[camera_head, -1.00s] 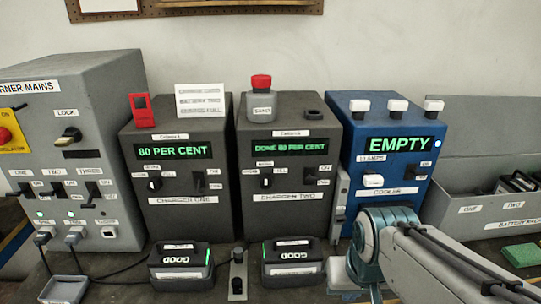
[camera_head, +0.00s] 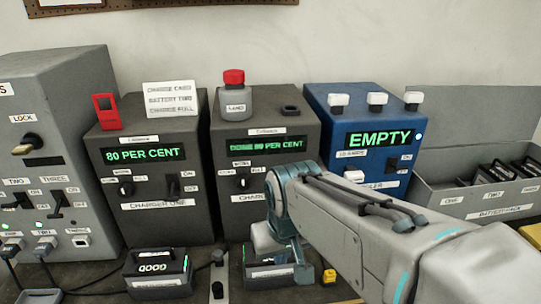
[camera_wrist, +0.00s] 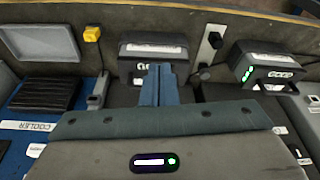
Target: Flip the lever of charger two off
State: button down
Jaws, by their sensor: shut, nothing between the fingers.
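Charger two (camera_head: 236,130) is the dark box in the middle, with a green display reading "DONE 80 PER CENT". Its knob (camera_head: 242,183) shows at the left of its panel. My arm covers the right part of the panel, so its lever is hidden and I cannot tell its position. My gripper (camera_wrist: 158,85) is shut and empty in the wrist view, its fingers in front of a dark battery (camera_wrist: 152,50). In the head view this battery (camera_head: 262,282) stands before charger two, partly behind my wrist. Contact between fingers and battery cannot be told.
Charger one (camera_head: 155,215) stands left of charger two, with a battery (camera_head: 155,270) before it. The blue cooler (camera_head: 325,112) stands close on the right. A red-capped bottle (camera_head: 234,100) sits on charger two. A yellow item (camera_head: 329,276) lies on the bench.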

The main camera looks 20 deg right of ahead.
jog(key=w+d+r+m+p, duration=0.1)
jog(key=w+d+r, duration=0.3)
jog(key=w+r, duration=0.4)
jog(key=w+d+r+g+p, duration=0.1)
jog(key=w+d+r+p, duration=0.3)
jog(key=w+r, duration=0.3)
notch_tip(320, 180, up, 6)
jog(key=shift+w+d+f+m, duration=0.1)
jog(key=shift+w+d+m, duration=0.3)
jog(key=shift+d, duration=0.1)
notch_tip(320, 180, down, 14)
jog(key=w+p, duration=0.1)
jog(key=w, duration=0.1)
jog(key=shift+d, duration=0.2)
jog(key=shift+f+b, duration=0.15)
jog(key=shift+b, duration=0.2)
